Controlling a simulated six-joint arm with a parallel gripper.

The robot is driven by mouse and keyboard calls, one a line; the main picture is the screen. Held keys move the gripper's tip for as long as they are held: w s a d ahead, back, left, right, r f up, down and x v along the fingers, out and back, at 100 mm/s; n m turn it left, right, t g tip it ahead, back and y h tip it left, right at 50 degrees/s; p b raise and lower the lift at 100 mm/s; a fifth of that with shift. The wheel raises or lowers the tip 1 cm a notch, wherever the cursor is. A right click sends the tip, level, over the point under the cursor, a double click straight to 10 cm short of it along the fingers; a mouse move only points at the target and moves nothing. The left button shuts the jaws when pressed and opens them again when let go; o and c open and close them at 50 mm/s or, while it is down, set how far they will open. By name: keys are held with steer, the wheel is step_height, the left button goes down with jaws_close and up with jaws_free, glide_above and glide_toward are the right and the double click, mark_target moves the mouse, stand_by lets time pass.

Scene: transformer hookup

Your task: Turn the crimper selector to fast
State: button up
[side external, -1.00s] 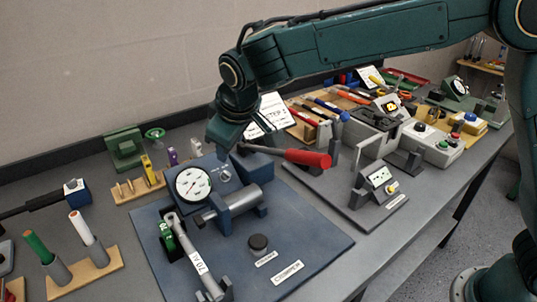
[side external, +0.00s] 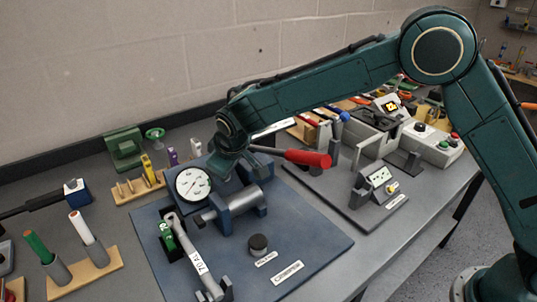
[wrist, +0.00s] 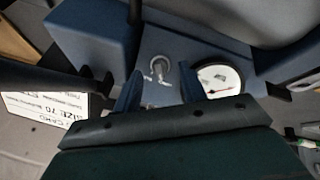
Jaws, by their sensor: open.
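The blue crimper (side external: 235,207) stands on a blue base plate (side external: 320,245), with a round white dial gauge (side external: 193,185), a grey cylinder and a red-handled lever (side external: 305,158). In the wrist view a small grey selector knob (wrist: 160,66) sits on the blue housing beside the gauge (wrist: 218,78). Pale marks lie near it; its setting and lettering cannot be read. My gripper (side external: 220,172) is low over the crimper and hides the knob in the side view. Its fingers (wrist: 158,90) are open and apart, with the knob showing between and beyond their tips.
A black knob (side external: 258,243) stands at the front of the base plate. A torque tool marked 70 (side external: 197,262) lies left of it. A printed card (wrist: 45,108) is at left in the wrist view. The red lever is close to my gripper's right.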

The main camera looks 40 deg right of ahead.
steer(key=shift+w+f, duration=0.3)
steer(key=shift+f, duration=0.35)
jaws_close()
steer(key=m+y, duration=0.1)
steer(key=m, duration=0.4)
steer(key=shift+d+r, duration=0.1)
steer(key=shift+d, duration=0.05)
steer(key=m, duration=0.4)
steer(key=shift+d+m+y, duration=0.1)
steer(key=shift+m+y, duration=0.3)
stand_by(0.3)
